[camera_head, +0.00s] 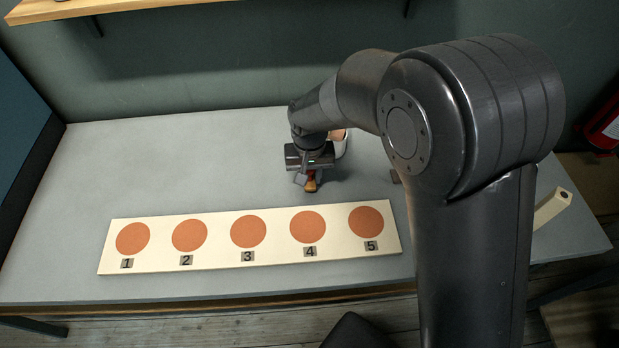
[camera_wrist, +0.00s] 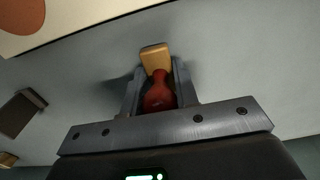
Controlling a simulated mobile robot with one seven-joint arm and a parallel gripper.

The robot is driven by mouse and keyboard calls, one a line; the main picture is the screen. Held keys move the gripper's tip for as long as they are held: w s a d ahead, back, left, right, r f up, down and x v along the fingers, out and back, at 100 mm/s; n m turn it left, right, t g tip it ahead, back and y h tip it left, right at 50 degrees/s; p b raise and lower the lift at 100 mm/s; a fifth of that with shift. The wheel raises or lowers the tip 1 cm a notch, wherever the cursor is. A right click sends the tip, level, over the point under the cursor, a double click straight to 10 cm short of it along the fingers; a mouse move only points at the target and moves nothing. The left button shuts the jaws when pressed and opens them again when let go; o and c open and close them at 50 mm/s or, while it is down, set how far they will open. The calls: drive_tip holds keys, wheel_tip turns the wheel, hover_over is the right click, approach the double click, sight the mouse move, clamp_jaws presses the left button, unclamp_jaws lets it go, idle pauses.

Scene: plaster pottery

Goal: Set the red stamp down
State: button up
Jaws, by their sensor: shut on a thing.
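The red stamp shows in the wrist view (camera_wrist: 160,92), with a red handle and a tan block at its far end. My gripper (camera_wrist: 156,85) is shut on the stamp, a finger on each side of the handle. In the head view my gripper (camera_head: 308,178) is behind the numbered board, near circles 4 and 5, and the small red and tan stamp (camera_head: 311,184) shows between its fingers. Whether the stamp touches the table cannot be told.
A cream board (camera_head: 276,257) with several numbered orange clay circles lies along the front of the grey table (camera_head: 190,160). A white container (camera_head: 342,146) stands behind my gripper. A small dark block (camera_wrist: 20,112) lies beside it in the wrist view. The table's left side is clear.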

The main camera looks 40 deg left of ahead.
drive_tip(key=shift+f, duration=0.8)
drive_tip(key=o, duration=1)
drive_tip(key=shift+f, duration=0.15)
drive_tip(key=shift+c, duration=0.2)
wheel_tip(320, 180, up, 12)
drive_tip(key=shift+r, duration=0.2)
